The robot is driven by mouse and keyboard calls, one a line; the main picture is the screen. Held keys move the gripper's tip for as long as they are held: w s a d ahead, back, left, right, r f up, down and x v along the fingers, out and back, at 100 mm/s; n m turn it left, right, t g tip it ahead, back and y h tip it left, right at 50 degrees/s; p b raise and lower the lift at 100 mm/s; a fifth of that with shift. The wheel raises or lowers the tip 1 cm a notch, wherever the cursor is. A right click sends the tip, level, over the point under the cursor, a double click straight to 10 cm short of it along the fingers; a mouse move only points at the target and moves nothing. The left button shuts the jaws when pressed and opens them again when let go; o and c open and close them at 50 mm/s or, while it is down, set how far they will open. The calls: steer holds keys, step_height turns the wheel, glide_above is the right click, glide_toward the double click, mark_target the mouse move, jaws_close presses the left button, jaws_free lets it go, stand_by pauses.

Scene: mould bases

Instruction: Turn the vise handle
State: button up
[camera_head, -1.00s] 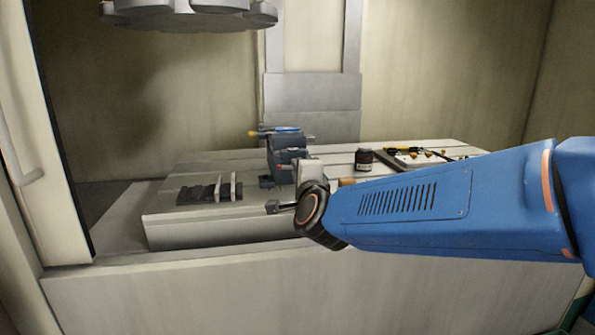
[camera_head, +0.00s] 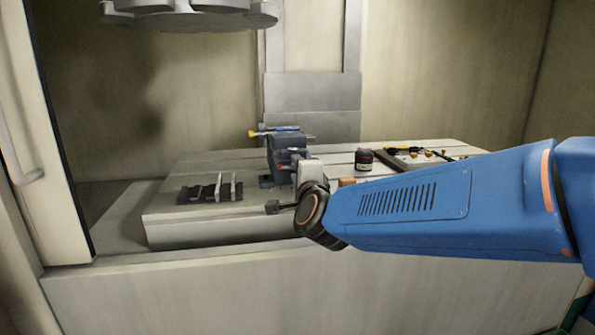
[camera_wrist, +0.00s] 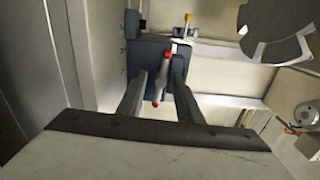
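The blue-grey vise (camera_head: 281,141) stands on the slotted machine table in the body camera view. In the wrist view, the vise (camera_wrist: 150,50) lies ahead of my gripper (camera_wrist: 160,80). The vise handle (camera_wrist: 162,78) is a pale thin bar with red ends. My gripper's two dark fingers stand apart, one on each side of the handle, with visible gaps. Whether either finger touches it I cannot tell. In the body camera view, my wrist hides most of the gripper and handle.
A tool with a yellow end (camera_head: 254,133) lies on top of the vise. Dark blocks with pale strips (camera_head: 208,191) lie left of it. A dark jar (camera_head: 364,159) and a tray (camera_head: 412,160) of small parts stand to the right. A tool carousel (camera_head: 190,14) hangs overhead.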

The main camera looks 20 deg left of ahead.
steer(key=v, duration=1.7)
steer(key=shift+s, duration=0.2)
